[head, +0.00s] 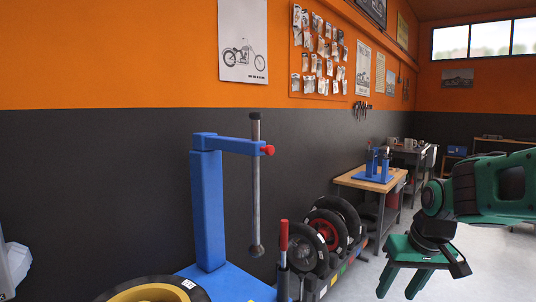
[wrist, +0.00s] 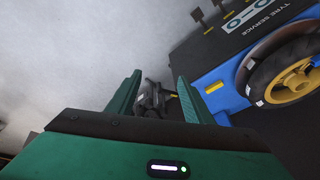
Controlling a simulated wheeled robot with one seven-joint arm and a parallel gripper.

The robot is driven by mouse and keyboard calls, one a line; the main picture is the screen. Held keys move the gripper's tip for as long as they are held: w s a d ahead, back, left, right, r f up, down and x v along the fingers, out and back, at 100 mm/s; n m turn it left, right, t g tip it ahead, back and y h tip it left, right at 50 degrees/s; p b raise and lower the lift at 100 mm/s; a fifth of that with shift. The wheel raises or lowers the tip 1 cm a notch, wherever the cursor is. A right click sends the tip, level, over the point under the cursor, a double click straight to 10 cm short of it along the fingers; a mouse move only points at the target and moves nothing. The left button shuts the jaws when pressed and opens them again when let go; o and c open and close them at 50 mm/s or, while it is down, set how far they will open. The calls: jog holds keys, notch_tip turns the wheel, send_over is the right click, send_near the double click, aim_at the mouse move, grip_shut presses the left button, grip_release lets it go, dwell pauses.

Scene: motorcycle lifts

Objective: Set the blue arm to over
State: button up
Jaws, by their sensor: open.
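A blue post (head: 207,210) rises from a blue machine base at the left of the head view. The blue arm (head: 230,145) reaches right from its top and carries a grey vertical rod with a dark foot (head: 256,200). A small red knob (head: 267,150) sits at the arm's end. My green gripper (head: 405,282) is at the lower right in the head view, open and empty, well apart from the blue arm. In the wrist view my gripper (wrist: 155,95) points down past the blue machine base (wrist: 220,95); the blue arm is not seen there.
A wheel with a yellow rim lies at the machine (head: 155,292), also seen in the wrist view (wrist: 288,78). A red-handled lever (head: 284,236) stands in front. Several tyres (head: 328,228) sit in a rack beyond. A workbench (head: 372,181) stands behind. Pale floor is clear at right.

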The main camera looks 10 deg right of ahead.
jog(key=w+a+r+n+t+y, duration=0.1)
jog(key=w+r+n+t, duration=0.15)
jog(key=w, duration=0.55)
jog(key=w+r+n+t, duration=0.1)
jog(key=w+r, duration=0.2)
jog(key=w, duration=0.5)
jog(key=n+t+y, duration=0.7)
jog(key=t+y, duration=0.1)
jog(key=y, duration=0.2)
send_near(272, 149)
jog(key=shift+g, duration=0.25)
jog(key=x, duration=1.1)
jog(key=shift+w+r, duration=0.1)
jog(key=shift+w, duration=0.05)
